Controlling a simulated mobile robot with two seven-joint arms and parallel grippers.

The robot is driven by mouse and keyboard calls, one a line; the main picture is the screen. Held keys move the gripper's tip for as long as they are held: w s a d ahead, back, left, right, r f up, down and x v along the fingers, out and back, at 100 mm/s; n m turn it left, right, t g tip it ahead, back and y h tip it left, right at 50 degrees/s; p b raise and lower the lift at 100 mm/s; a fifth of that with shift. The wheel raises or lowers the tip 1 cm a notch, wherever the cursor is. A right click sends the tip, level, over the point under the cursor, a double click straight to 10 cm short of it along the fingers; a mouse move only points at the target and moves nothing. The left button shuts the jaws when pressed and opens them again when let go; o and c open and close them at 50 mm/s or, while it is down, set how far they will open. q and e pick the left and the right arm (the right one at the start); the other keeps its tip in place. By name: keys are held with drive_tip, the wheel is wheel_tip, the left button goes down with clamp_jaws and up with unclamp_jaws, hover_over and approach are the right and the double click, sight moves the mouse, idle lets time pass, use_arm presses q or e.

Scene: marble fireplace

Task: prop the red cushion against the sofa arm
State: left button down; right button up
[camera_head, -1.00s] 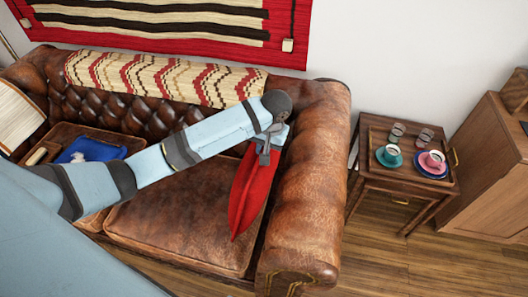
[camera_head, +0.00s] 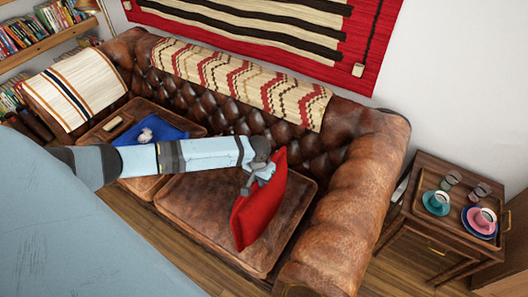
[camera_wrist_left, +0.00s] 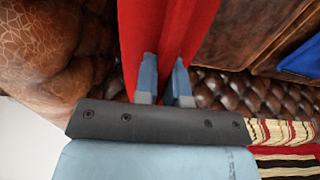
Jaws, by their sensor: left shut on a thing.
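The red cushion (camera_head: 258,212) is on edge, roughly upright, over the right seat of the brown leather sofa. My left gripper (camera_head: 262,171) is shut on its upper part. In the left wrist view, the two fingers (camera_wrist_left: 166,88) pinch the red cushion (camera_wrist_left: 152,30) between them. The rolled right sofa arm (camera_head: 352,205) lies to the right of the cushion, with bare seat showing between them. That rounded leather also shows at the left of the wrist view (camera_wrist_left: 45,50). Whether the cushion's lower edge touches the seat I cannot tell. My right gripper is not in view.
A tray (camera_head: 98,135) with a blue cloth (camera_head: 170,130) and a small pale object is on the left seat. A striped throw (camera_head: 240,82) covers the backrest. A side table (camera_head: 425,235) with cups and glasses stands beyond the right arm.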

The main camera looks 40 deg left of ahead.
use_arm(q)
drive_tip(key=shift+r+p, duration=0.15)
drive_tip(key=shift+p, duration=0.25)
drive_tip(key=shift+d, duration=0.15)
drive_tip(key=shift+d+f, duration=0.3)
drive_tip(key=shift+d, duration=0.05)
drive_tip(key=d+f+y, duration=0.1)
drive_tip(key=d+f, duration=0.2)
drive_tip(key=d, duration=0.3)
drive_tip(key=d+f+y, duration=0.2)
drive_tip(key=d+f, duration=0.2)
drive_tip(key=d, duration=0.3)
drive_tip(key=shift+w+d+b, duration=0.3)
drive_tip(key=shift+w+b, duration=0.05)
drive_tip(key=shift+w, duration=0.1)
